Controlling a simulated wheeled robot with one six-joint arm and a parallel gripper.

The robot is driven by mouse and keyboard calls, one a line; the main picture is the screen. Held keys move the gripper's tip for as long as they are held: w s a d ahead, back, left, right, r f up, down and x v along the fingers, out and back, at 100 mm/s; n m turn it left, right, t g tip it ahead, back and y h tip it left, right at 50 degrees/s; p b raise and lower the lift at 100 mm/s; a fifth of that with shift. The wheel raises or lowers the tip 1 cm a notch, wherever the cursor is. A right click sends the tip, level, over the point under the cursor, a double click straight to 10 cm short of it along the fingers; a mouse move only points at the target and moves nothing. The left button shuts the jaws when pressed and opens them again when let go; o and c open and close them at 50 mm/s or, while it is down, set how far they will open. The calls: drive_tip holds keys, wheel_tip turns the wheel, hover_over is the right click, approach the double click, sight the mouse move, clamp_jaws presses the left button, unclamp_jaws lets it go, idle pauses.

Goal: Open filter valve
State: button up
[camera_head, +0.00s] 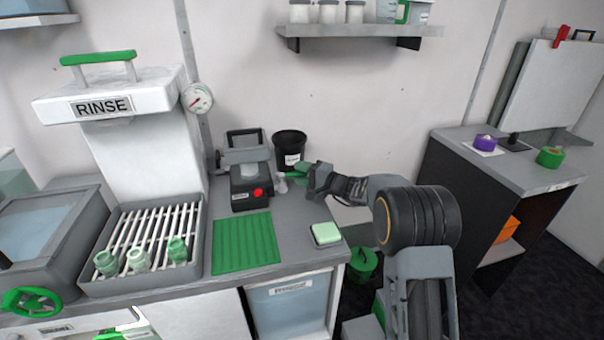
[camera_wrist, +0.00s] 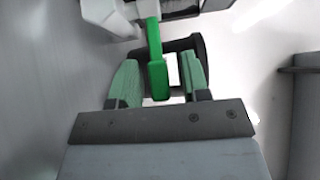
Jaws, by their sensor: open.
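A green lever handle (camera_wrist: 156,72), likely the filter valve's, shows in the wrist view between the two green finger pads of my gripper (camera_wrist: 160,64). My gripper is open around the lever, and a gap shows on its right side. In the head view my gripper (camera_head: 302,172) is at the back of the counter. It is in front of the black bucket and right of a small grey-black machine (camera_head: 249,187) with a red knob. A small pale fitting (camera_head: 281,184) shows beside the fingers. The lever is hard to tell from the green fingers there.
The black bucket (camera_head: 289,145) stands close behind my gripper. A green ribbed mat (camera_head: 244,243) and a pale green sponge (camera_head: 326,233) lie on the counter. A wall shelf (camera_head: 358,31) hangs above.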

clamp_jaws()
idle(0.4)
